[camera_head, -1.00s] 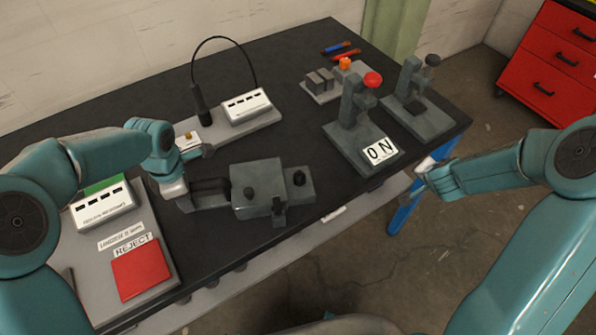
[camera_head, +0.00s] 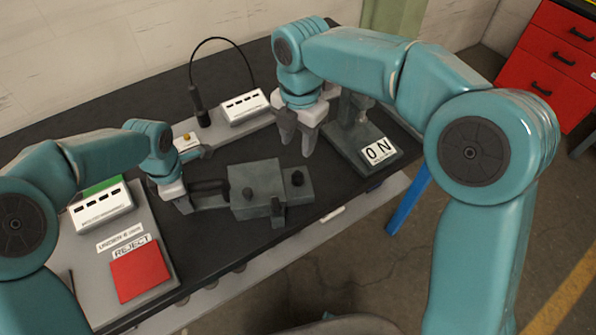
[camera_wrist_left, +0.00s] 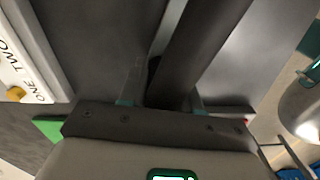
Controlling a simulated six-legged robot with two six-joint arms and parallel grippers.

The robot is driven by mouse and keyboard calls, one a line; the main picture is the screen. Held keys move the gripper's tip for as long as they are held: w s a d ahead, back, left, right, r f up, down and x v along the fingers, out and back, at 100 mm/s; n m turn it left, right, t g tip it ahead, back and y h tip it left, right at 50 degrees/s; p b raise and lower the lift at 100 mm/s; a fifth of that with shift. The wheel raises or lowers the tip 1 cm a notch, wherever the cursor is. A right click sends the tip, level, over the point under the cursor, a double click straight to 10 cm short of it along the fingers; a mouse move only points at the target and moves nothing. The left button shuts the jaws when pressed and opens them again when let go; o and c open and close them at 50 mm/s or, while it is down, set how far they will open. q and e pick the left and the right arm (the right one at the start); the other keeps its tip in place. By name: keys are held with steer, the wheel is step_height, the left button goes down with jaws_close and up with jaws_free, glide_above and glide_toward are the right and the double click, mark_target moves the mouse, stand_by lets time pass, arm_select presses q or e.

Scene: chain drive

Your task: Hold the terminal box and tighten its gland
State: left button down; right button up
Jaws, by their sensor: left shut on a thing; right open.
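The grey terminal box (camera_head: 262,182) lies on the dark bench, with a dark bar (camera_head: 208,186) reaching left from it. Black round knobs and a stubby dark fitting (camera_head: 277,210) at its front edge show on it; I cannot tell which is the gland. My left gripper (camera_head: 187,197) is shut on the bar at the box's left side. In the left wrist view, the dark bar (camera_wrist_left: 196,50) runs between the fingers. My right gripper (camera_head: 298,142) is open and empty, pointing down above the bench behind the box's right end, apart from it.
A stand with the "ON" card (camera_head: 379,151) is just right of my right gripper. A white labelled unit with a cable (camera_head: 246,105) stands behind. A grey board with a red REJECT square (camera_head: 140,272) is at the left. The bench's front edge runs close before the box.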

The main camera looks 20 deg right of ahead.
mark_target(298, 174)
steer(key=shift+n, duration=0.3)
step_height(298, 174, down, 12)
steer(key=shift+s+r, duration=0.1)
steer(key=c, duration=0.8)
